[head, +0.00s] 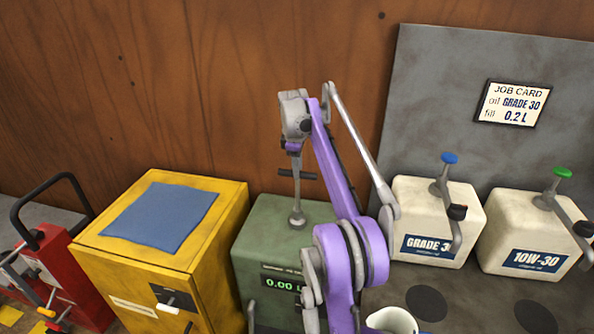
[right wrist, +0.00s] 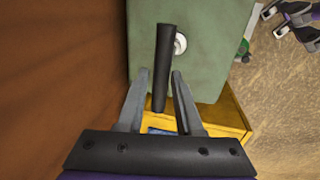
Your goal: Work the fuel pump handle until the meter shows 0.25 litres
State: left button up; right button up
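The green fuel pump (head: 262,240) stands right of the yellow cabinet, and its meter (head: 283,284) reads 0.00 L. Its handle (head: 297,174) is a black crossbar on an upright grey rod rising from the top. My right gripper (head: 293,152) points down just above the crossbar. In the right wrist view its two fingers (right wrist: 160,78) are apart, with the black crossbar (right wrist: 163,65) lined up in the gap between them. I see clear space on both sides of the bar; whether the tips reach down past it I cannot tell.
The yellow cabinet (head: 215,255) with a blue top panel stands close at the left, beside a red machine (head: 70,270). Two white oil cans, GRADE 30 (head: 415,205) and 10W-30 (head: 510,235), stand right. A white mug (head: 392,320) is at the bottom. A wooden wall is behind.

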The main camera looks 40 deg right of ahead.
jog(key=o, duration=0.3)
notch_tip(320, 180, up, 7)
jog(key=s+a, duration=0.1)
jog(key=shift+r, duration=0.15)
dwell(0.4)
jog(key=shift+a, duration=0.1)
